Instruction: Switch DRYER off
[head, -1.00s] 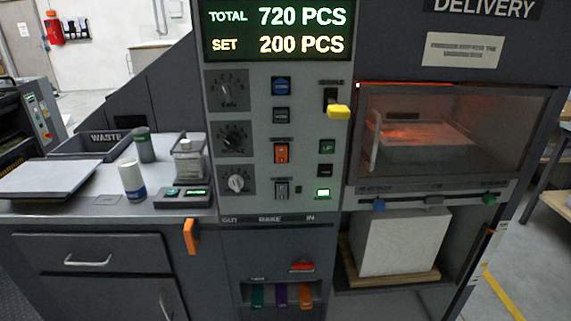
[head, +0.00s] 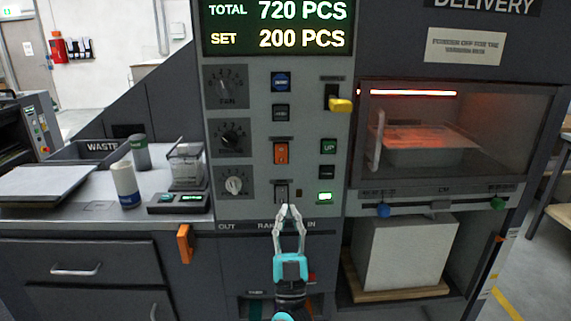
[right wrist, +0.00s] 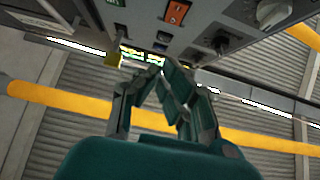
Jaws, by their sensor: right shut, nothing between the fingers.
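The control panel (head: 255,105) faces me. An orange rocker switch (head: 281,153) sits in its middle column, with a grey switch (head: 281,191) below it. The small labels are too blurred to tell which switch is DRYER. The orange rocker also shows in the right wrist view (right wrist: 177,12). My right gripper (head: 287,209) is shut and empty, pointing up, its tips just below the grey switch in the picture; I cannot tell whether they touch. Its fingers also show in the right wrist view (right wrist: 158,70). The dryer lamp (head: 412,92) glows orange behind the delivery window. My left gripper is not in view.
A yellow-handled lever (head: 341,105) sticks out to the upper right of the switches. Dials (head: 231,137) line the panel's left side. A counter with a cup (head: 126,184) and a clear container (head: 187,165) is left. An orange handle (head: 185,243) juts out below.

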